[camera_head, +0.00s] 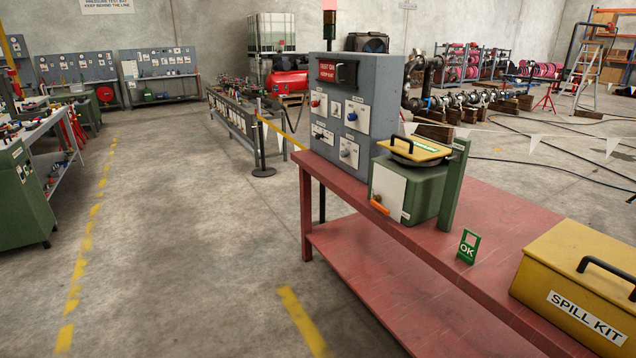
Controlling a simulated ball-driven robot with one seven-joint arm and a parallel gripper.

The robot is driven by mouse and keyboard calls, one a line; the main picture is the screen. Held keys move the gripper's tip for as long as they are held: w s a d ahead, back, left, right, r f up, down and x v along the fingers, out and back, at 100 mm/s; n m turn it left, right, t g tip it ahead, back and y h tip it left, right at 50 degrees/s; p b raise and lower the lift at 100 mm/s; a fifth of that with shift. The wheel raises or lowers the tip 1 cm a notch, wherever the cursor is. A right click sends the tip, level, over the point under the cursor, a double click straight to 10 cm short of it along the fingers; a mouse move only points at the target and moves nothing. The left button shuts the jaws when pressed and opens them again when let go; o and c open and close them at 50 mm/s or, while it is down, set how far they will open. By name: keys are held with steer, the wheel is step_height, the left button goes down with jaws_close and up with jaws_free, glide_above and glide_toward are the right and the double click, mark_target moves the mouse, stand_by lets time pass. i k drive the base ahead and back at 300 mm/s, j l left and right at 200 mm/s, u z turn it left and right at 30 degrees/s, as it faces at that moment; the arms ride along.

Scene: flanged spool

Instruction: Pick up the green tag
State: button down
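The green tag (468,247) stands upright on the red bench (496,222), near its front edge. It has a white label reading "OK" and an opening near its top. It stands between the green box with the yellow lid and the yellow spill kit box, apart from both. My gripper is not in view.
A green box (428,186) with a yellow lid (415,150) and an orange handle is left of the tag. A green post (455,185) rises beside it. The yellow spill kit (577,283) is to the right. A grey control panel (355,115) stands behind. Open floor (190,230) lies left.

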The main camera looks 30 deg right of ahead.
mark_target(466, 252)
steer(key=i, duration=0.95)
steer(key=i+l+u, duration=0.1)
steer(key=i, duration=0.85)
steer(key=i+j+z, duration=0.2)
steer(key=i, duration=0.2)
steer(key=i+z, duration=0.15)
steer(key=i, duration=0.2)
steer(key=i+j+z, duration=0.2)
steer(key=i, duration=0.15)
steer(key=z, duration=2.1)
